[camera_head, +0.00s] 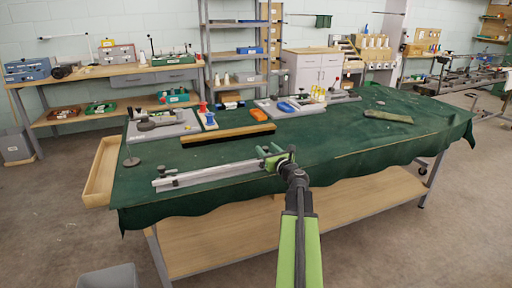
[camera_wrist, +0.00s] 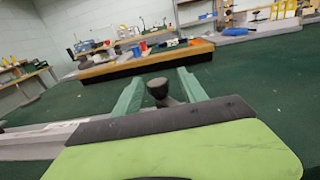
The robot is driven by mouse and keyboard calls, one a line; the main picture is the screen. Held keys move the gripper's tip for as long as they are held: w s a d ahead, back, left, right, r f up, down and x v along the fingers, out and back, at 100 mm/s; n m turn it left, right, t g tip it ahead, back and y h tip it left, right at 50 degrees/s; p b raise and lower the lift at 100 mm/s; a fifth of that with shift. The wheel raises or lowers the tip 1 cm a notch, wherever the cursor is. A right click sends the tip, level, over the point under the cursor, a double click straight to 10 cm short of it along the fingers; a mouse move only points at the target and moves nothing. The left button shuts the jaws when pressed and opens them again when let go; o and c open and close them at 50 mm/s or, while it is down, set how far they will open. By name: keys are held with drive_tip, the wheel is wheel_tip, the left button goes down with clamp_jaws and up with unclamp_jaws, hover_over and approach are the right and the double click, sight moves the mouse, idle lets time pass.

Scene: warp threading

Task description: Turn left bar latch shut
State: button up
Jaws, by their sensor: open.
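A grey metal bar (camera_head: 210,174) lies along the front edge of the green-covered table, and it also shows in the wrist view (camera_wrist: 35,143). A small upright fitting (camera_head: 162,171) stands at its left end. My gripper (camera_head: 268,153) is at the bar's right end, with its green fingers open. In the wrist view a dark round knob (camera_wrist: 158,90) stands between the two fingers of my gripper (camera_wrist: 158,88). The fingers are apart, and I cannot tell whether either touches the knob. The knob's base is partly hidden by my gripper. I cannot tell which fitting is the left bar latch.
Behind the bar lie a wooden strip (camera_head: 228,134), an orange object (camera_head: 259,115) and a grey board with tools (camera_head: 163,126). A wooden tray (camera_head: 103,170) hangs at the table's left end. The green cloth (camera_head: 340,150) to the right is mostly clear.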

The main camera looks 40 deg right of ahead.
drive_tip(key=shift+w+r, duration=0.1)
drive_tip(key=shift+w, duration=0.25)
drive_tip(key=shift+w, duration=0.1)
clamp_jaws()
drive_tip(key=shift+a+m+h, duration=0.15)
drive_tip(key=shift+m+h, duration=0.15)
drive_tip(key=shift+h, duration=0.2)
drive_tip(key=m+g+h, duration=0.3)
drive_tip(key=h, duration=0.1)
drive_tip(key=shift+h, duration=0.3)
drive_tip(key=shift+m+g+h, duration=1.8)
drive_tip(key=shift+m+g, duration=0.1)
drive_tip(key=shift+g, duration=0.1)
unclamp_jaws()
